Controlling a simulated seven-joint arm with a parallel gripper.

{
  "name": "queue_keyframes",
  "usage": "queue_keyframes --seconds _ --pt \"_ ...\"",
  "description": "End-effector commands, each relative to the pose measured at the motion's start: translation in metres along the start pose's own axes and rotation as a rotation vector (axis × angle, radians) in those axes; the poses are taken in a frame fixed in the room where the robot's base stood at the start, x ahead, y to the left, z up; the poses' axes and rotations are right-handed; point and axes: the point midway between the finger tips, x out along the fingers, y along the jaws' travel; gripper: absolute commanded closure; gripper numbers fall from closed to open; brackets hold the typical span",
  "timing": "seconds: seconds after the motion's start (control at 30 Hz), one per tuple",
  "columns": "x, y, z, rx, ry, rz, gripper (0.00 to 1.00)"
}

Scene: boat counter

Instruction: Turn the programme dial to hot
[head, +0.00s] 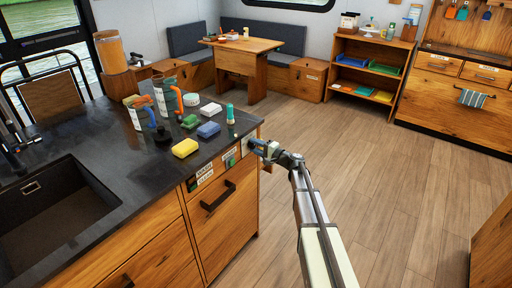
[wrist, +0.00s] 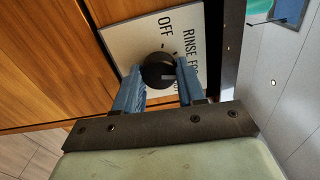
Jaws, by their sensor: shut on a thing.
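The programme dial (wrist: 157,70) is a round black knob with a grey pointer mark. It sits on a pale label plate (wrist: 121,42) on a wooden front. The plate reads OFF and RINSE; further lettering is partly covered by a finger, and I cannot read the word hot. My gripper (wrist: 158,78) has its two blue fingers on either side of the dial, shut on it. In the head view my gripper (head: 259,147) is at the right end of the counter front, just under the worktop edge, and the dial is hidden there.
The dark worktop (head: 75,145) holds a yellow sponge (head: 185,148), a blue sponge (head: 208,130), a green-topped bottle (head: 230,114) and containers with brushes. A sink (head: 60,205) lies at the left. Open wooden floor (head: 350,150) lies to the right.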

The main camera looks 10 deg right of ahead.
Motion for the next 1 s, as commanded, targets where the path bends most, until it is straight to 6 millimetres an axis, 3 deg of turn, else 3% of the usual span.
queue_keyframes --seconds 0.6,1.0 --pt "0.0004 0.001 0.0002 0.578 0.0 -0.001 0.91" --pt "0.0005 0.0014 0.0006 0.846 0.0 -0.001 0.91"
